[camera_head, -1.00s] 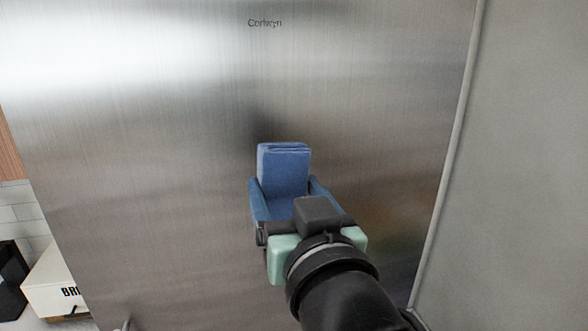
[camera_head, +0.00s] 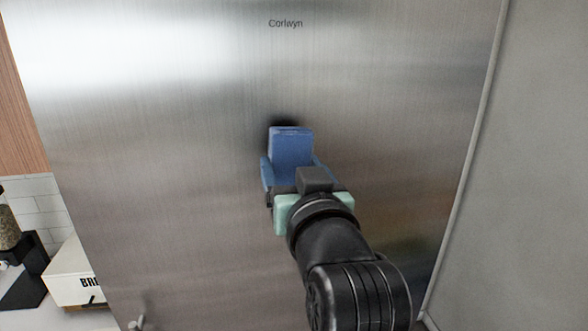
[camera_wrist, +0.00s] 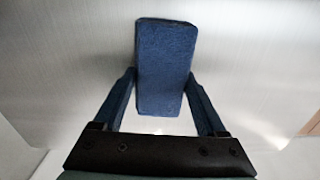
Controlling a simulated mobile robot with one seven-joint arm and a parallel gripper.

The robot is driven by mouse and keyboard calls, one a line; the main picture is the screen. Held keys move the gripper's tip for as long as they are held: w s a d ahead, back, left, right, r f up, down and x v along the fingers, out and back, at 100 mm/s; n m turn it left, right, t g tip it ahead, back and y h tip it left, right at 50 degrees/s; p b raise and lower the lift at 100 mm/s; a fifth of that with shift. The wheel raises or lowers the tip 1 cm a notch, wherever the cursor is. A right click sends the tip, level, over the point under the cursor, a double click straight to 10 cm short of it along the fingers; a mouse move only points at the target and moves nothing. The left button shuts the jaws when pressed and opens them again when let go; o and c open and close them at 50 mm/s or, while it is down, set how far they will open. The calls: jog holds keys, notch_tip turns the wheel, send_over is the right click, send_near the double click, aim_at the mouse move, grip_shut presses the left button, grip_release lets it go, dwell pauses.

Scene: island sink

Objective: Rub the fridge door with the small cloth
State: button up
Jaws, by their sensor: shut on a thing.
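The small cloth (camera_head: 291,146) is a blue folded block. My gripper (camera_head: 293,166), with blue fingers, is shut on it and holds it upright in front of the fridge door (camera_head: 170,170). The door is brushed steel and fills most of the head view. A dark reflection or shadow sits right at the cloth's top edge, so the cloth is very close to the door; I cannot tell if they touch. In the wrist view the cloth (camera_wrist: 165,65) stands between the two fingers, with the pale door surface behind it.
A grey wall or panel (camera_head: 535,180) stands at the right of the door. At lower left are a white bread box (camera_head: 75,275) and a dark object (camera_head: 20,270) on a counter, before white tiles. A small metal fitting (camera_head: 138,323) shows at the door's lower left.

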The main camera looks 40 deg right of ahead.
jog(key=shift+x, duration=1.05)
dwell(0.4)
jog(key=shift+s+d, duration=0.55)
jog(key=shift+d, duration=0.3)
jog(key=shift+s+d, duration=0.55)
jog(key=shift+d, duration=0.3)
jog(key=shift+w, duration=0.1)
jog(key=shift+w+a+r+p, duration=0.15)
jog(key=shift+w+a, duration=0.2)
jog(key=shift+a, duration=0.25)
jog(key=shift+w+a+f+p, duration=0.1)
jog(key=shift+w+a, duration=0.25)
jog(key=shift+a, duration=0.2)
jog(key=shift+w+a+r+p, duration=0.15)
jog(key=shift+w+a, duration=0.2)
jog(key=shift+a, duration=0.25)
jog(key=shift+s+f, duration=0.1)
jog(key=shift+f, duration=0.05)
jog(key=shift+s+a+f, duration=0.1)
jog(key=shift+s+a, duration=0.25)
jog(key=shift+v, duration=2.3)
jog(key=shift+s+d, duration=0.1)
jog(key=shift+s, duration=0.05)
